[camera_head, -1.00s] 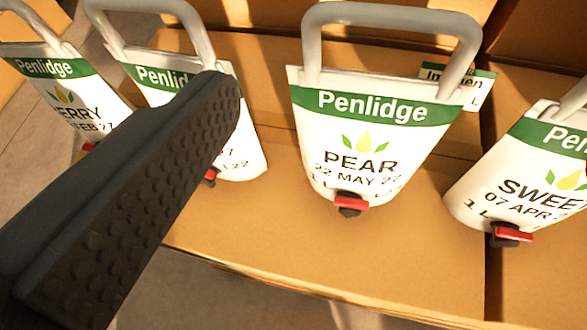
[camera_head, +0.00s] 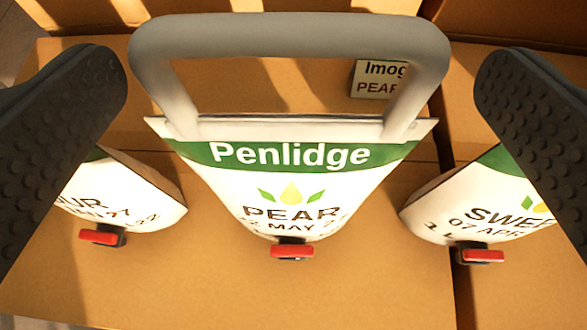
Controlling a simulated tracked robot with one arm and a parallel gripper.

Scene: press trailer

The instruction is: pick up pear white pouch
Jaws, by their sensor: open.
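The pear white pouch (camera_head: 290,185) stands in the middle of the view, with a green band reading Penlidge, the word PEAR and a red tap at its bottom. Its thick grey loop handle (camera_head: 290,30) rises towards me at the top. My gripper (camera_head: 300,75) is open, with one dark ridged finger at the left and one at the right. The pouch handle lies between the two fingers, with a gap on each side. Nothing is held.
A white pouch ending in UR (camera_head: 125,195) stands close at the left, partly behind my left finger. A SWEET pouch (camera_head: 470,210) stands at the right, partly behind my right finger. Brown cardboard boxes (camera_head: 350,290) lie below, and a small PEAR label (camera_head: 375,80) shows behind the handle.

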